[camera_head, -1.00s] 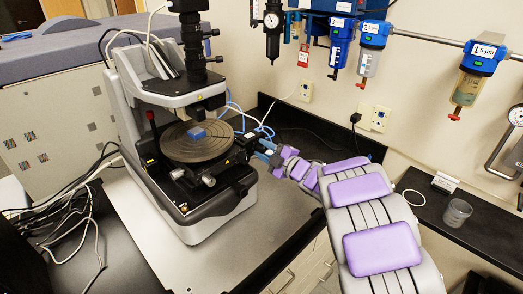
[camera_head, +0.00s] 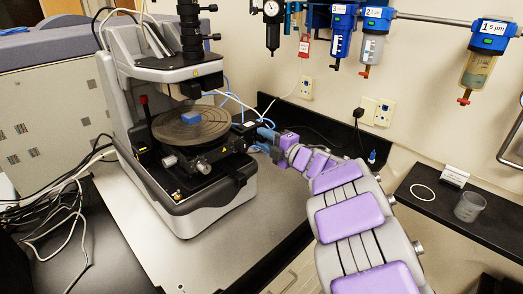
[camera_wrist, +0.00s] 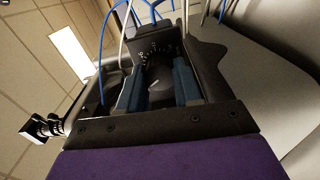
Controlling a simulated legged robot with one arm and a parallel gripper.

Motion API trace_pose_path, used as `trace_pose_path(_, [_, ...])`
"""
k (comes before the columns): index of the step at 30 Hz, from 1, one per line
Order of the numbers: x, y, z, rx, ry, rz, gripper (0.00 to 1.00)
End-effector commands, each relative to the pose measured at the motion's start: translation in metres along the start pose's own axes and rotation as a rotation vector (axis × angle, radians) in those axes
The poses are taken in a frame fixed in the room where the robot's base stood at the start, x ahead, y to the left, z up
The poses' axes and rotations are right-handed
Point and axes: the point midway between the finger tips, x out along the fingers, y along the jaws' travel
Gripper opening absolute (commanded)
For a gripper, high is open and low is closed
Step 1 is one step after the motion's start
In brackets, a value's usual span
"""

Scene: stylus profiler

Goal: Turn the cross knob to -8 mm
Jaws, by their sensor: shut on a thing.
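The cross knob (camera_wrist: 155,88) is a dark dial face with a white pointer line, seen in the wrist view. A black scale plate (camera_wrist: 154,52) with small white marks stands behind it; the numbers are too small to read surely. The pointer slants up to the right. My gripper (camera_wrist: 158,90) is shut on the knob, with one blue finger on each side. In the head view my gripper (camera_head: 264,137) is at the right side of the profiler's stage (camera_head: 165,133), and the knob is hidden there.
The profiler (camera_head: 190,219) stands on a grey bench top. A blue block (camera_head: 191,117) lies on the round stage. A silver knob (camera_head: 203,167) sticks out at the stage's front. Loose cables (camera_head: 60,215) lie at left. A clear beaker (camera_head: 469,207) stands on the right counter.

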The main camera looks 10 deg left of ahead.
Motion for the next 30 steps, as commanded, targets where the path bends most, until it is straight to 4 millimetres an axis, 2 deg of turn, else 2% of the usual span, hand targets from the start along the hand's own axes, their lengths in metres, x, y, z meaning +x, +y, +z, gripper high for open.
trace_pose_path(4, [-0.0018,-0.0020,0.0043,-0.064,-0.009,0.001,0.00])
trace_pose_path(14, [-0.0016,-0.0002,0.0046,-0.079,-0.010,0.000,0.00])
trace_pose_path(17, [-0.0026,-0.0004,0.0060,-0.167,-0.013,-0.001,0.00])
trace_pose_path(24, [-0.0030,-0.0013,0.0063,-0.503,-0.013,-0.003,0.00])
trace_pose_path(28, [-0.0025,-0.0014,0.0058,-0.534,-0.012,-0.002,0.00])
trace_pose_path(29, [-0.0025,-0.0014,0.0059,-0.534,-0.012,-0.002,0.34])
trace_pose_path(30, [-0.0025,-0.0011,0.0058,-0.533,-0.012,-0.001,0.38])
